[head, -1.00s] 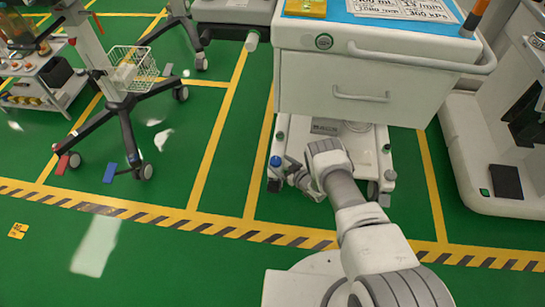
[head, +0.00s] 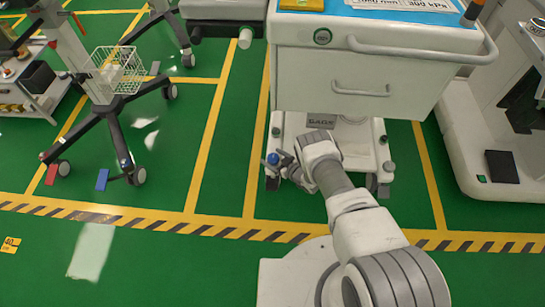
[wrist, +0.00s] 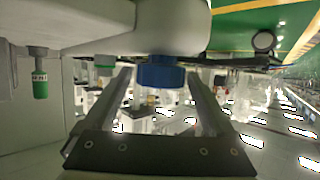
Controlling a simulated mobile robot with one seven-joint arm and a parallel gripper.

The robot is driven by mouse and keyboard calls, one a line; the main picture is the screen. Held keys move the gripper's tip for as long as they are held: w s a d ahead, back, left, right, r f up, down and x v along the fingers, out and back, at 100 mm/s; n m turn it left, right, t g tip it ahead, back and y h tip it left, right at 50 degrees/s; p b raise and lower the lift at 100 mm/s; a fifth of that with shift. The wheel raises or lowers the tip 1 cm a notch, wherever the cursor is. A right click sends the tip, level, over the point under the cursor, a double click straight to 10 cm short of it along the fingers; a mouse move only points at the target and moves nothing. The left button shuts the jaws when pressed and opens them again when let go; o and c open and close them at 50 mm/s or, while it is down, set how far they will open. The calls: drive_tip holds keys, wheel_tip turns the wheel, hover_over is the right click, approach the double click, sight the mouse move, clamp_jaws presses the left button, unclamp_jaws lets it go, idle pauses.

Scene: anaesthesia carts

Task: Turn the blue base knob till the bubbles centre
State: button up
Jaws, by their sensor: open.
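The blue base knob (head: 273,158) sits at the front left corner of the white cart's low base (head: 318,122). My gripper (head: 283,165) is right beside it, reaching in from the right and partly covering it in the head view. In the wrist view the blue knob (wrist: 162,73) hangs under a rounded white housing, between the tips of my two fingers (wrist: 160,85). The gripper is open, with a gap on each side of the knob. No bubble level can be made out in either view.
The cart's drawer body (head: 365,75) overhangs the base. Green-tipped posts show in the wrist view, one at far left (wrist: 40,86). A wheeled stand with a wire basket (head: 118,70) is at left and a white machine (head: 480,140) at right.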

drive_tip(key=c, duration=1.4)
drive_tip(key=shift+m+h, duration=0.3)
drive_tip(key=m+t+h, duration=0.2)
drive_tip(key=m+h, duration=0.1)
drive_tip(key=m+t+h, duration=0.1)
drive_tip(key=m+h, duration=0.2)
drive_tip(key=shift+a+m+h, duration=0.1)
drive_tip(key=shift+m+h, duration=0.2)
drive_tip(key=shift+h, duration=0.1)
drive_tip(key=m+h, duration=0.3)
drive_tip(key=h, duration=0.1)
drive_tip(key=shift+m+g+h, duration=0.4)
drive_tip(key=shift+m+h, duration=1.4)
drive_tip(key=shift+h, duration=0.1)
